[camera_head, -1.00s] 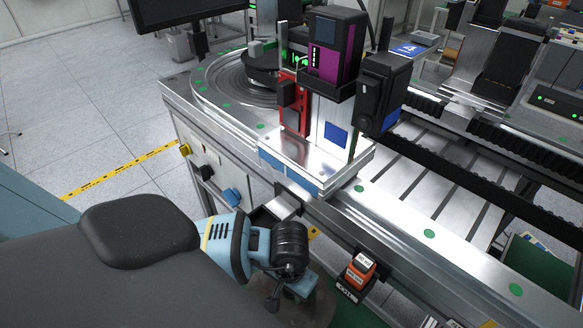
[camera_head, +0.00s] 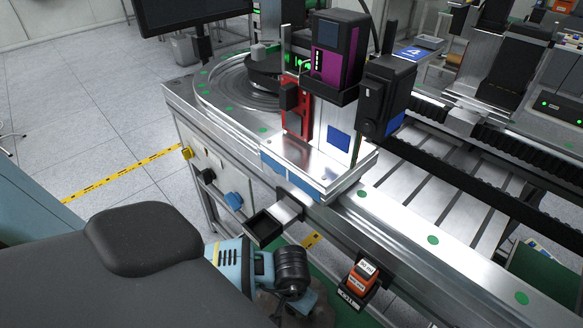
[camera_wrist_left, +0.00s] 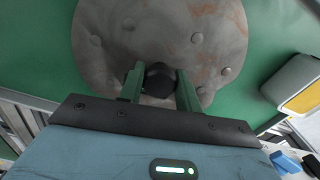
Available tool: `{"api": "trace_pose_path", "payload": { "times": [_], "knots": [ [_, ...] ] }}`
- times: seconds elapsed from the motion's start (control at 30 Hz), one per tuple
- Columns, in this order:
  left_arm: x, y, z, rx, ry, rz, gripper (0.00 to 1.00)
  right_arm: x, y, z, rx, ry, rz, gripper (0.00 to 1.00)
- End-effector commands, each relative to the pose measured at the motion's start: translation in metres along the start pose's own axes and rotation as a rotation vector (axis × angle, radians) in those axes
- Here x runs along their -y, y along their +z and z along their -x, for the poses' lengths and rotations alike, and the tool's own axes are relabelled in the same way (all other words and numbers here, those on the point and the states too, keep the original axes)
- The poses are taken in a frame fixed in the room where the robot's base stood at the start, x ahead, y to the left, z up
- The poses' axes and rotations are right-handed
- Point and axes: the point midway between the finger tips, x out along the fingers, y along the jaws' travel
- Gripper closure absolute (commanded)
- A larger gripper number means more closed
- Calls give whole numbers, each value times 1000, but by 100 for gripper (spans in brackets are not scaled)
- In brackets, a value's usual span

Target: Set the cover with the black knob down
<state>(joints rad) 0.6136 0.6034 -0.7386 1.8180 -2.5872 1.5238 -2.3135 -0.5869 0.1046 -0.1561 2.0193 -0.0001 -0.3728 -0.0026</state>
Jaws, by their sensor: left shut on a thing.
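The cover (camera_wrist_left: 200,38) is a round grey disc with rust-brown patches and several bumps round its edge, seen large in the left wrist view. Its black knob (camera_wrist_left: 158,72) sits between the two green fingers of my left gripper (camera_wrist_left: 160,86), which is shut on it. In the head view, my left gripper (camera_head: 300,299) is low at the bottom of the picture, beside the workbench. Only a dark part of the cover (camera_head: 324,312) shows round it there. A green surface lies behind the cover; I cannot tell if they touch. My right gripper is not in view.
The metal workbench (camera_head: 400,218) runs from upper left to lower right, close to my left arm. An empty black tray (camera_head: 264,228) and an orange-and-black box (camera_head: 360,279) stick out from its near side. Grey tiled floor (camera_head: 110,130) is open at the left.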

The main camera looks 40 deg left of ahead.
Motion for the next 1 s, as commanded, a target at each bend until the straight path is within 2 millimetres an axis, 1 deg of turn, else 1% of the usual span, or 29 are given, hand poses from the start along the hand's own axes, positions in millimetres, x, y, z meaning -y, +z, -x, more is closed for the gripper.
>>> {"api": "trace_pose_path", "payload": {
  "times": [0.17, 0.2, 0.33, 0.6, 0.73, 0.87, 1.0],
  "knots": [
    [0, 0, -3, -1, 0, -1, 100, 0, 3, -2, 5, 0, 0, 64],
    [0, 0, -4, 0, 0, 0, 62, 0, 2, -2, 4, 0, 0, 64],
    [0, 0, -3, 0, 0, 0, 45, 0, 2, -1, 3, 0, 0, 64],
    [0, 0, -3, 0, 0, 0, 44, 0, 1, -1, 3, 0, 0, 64],
    [0, -1, 4, -2, 0, 0, 44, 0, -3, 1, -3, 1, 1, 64],
    [0, -2, 21, -5, 0, -1, 44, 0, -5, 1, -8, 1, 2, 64],
    [1, -2, 50, -7, 0, -2, 44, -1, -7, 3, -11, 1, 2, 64]
  ]
}}
